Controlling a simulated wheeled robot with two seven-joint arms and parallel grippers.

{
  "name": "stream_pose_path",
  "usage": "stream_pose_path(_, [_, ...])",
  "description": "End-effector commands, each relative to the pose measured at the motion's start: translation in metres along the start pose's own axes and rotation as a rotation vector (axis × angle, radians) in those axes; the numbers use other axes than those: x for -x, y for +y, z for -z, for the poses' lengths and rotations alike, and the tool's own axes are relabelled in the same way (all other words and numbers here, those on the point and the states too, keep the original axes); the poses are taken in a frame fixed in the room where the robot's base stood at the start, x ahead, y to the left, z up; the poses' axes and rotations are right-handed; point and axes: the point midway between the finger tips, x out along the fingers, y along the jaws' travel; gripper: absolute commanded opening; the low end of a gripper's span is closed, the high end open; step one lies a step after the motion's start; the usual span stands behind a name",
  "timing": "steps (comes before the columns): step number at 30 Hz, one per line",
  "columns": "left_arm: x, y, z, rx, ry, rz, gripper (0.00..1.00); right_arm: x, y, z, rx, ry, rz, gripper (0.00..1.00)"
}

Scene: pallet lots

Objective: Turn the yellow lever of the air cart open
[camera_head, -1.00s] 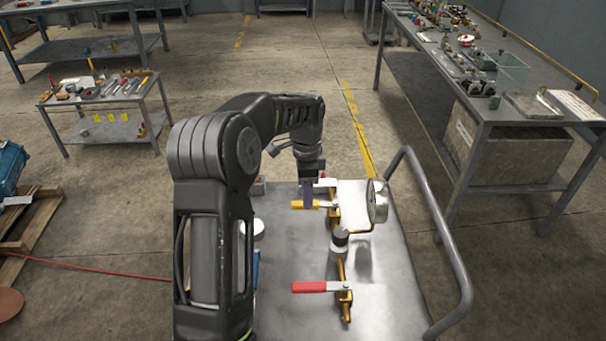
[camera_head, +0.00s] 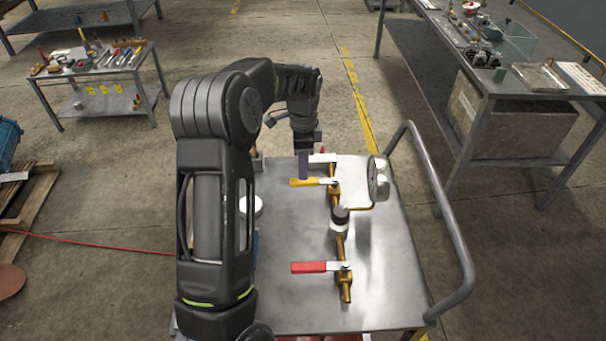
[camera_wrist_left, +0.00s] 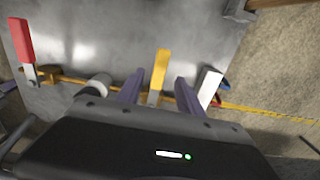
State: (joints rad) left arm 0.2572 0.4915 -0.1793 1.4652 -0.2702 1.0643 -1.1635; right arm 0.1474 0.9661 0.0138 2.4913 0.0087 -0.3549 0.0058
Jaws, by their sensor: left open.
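The yellow lever (camera_head: 312,182) points left from the brass pipe of the air cart (camera_head: 290,310) in the head view. My left gripper (camera_head: 304,166) is over the cart at this lever, with a purple finger showing at the lever's far edge. In the left wrist view, the yellow lever (camera_wrist_left: 160,70) stands between the two spread purple fingers of my left gripper (camera_wrist_left: 158,88), with space on each side. The gripper is open and holds nothing. Contact with the lever cannot be told. My right gripper is not in view.
A red lever (camera_head: 308,267) is nearer on the pipe, and a white-handled lever (camera_head: 322,158) is just beyond the yellow one. A round gauge (camera_head: 378,178) and a black-and-white fitting (camera_head: 340,218) rise nearby. The cart's grey handle rail (camera_head: 440,210) runs along the right.

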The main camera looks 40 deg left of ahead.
Motion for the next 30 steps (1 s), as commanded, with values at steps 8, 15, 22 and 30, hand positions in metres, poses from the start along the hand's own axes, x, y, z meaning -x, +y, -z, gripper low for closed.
stream_pose_path(8, [-0.04, 0.001, 0.0, -0.001, -0.001, -0.004, 0.44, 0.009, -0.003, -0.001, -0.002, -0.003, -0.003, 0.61])
stream_pose_path(15, [-0.05, 0.0, 0.0, 0.0, 0.0, -0.001, 0.44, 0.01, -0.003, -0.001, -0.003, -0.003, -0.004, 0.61])
stream_pose_path(22, [-0.05, 0.0, 0.0, 0.0, 0.0, 0.0, 0.37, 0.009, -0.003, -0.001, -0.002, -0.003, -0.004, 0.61])
stream_pose_path(30, [-0.05, 0.0, 0.0, 0.0, 0.0, 0.0, 0.15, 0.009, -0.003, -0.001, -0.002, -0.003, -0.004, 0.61])
